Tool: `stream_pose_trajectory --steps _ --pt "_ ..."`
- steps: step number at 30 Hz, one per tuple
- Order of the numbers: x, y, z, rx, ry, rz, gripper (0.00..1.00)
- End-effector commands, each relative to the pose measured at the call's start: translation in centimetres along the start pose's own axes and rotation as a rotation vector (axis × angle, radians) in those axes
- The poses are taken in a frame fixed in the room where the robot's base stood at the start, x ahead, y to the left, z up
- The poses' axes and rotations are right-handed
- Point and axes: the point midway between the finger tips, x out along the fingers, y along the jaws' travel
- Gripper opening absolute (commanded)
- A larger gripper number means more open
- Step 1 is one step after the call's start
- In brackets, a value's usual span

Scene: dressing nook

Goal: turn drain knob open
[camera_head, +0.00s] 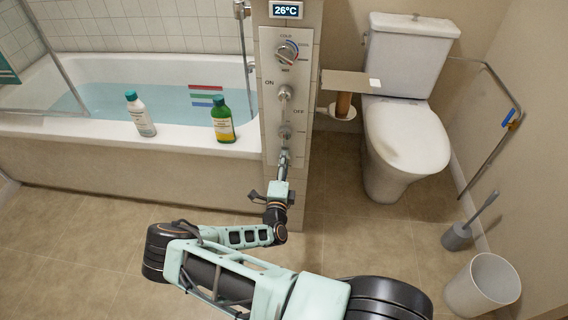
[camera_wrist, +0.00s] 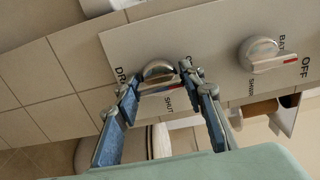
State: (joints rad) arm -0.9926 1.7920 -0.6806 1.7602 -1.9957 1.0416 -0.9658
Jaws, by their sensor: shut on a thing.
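The drain knob (camera_wrist: 159,71) is a rounded silver metal knob on the pale control panel, with partly hidden "DR…" and "SHUT" lettering and a coloured mark beside it. In the wrist view, the two fingertips of my gripper (camera_wrist: 156,80) lie on either side of the knob and are shut on it. In the head view, my gripper (camera_head: 284,157) reaches the lower part of the control panel (camera_head: 269,75). There the gripper hides the drain knob, so its angle cannot be told from that view.
The bath/shower knob (camera_wrist: 261,54) sits beside the drain knob. Higher up are an on/off lever (camera_head: 285,92) and a temperature knob (camera_head: 287,52). A white bottle (camera_head: 140,116) and a green bottle (camera_head: 222,121) stand on the rim of the filled bathtub (camera_head: 60,128). A toilet (camera_head: 404,135) stands right.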

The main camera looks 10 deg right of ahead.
Motion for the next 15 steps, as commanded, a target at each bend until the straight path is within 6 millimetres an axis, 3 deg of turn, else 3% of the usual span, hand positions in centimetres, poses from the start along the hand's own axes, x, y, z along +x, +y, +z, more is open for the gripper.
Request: stream_pose_trajectory --steps 9,10,15 --pt "-0.04 0.06 -0.15 -0.005 0.002 0.002 0.12" --pt "-0.04 0.06 -0.15 -0.005 0.002 0.002 0.38" --pt "-0.02 0.04 -0.1 -0.004 0.001 0.001 0.55"
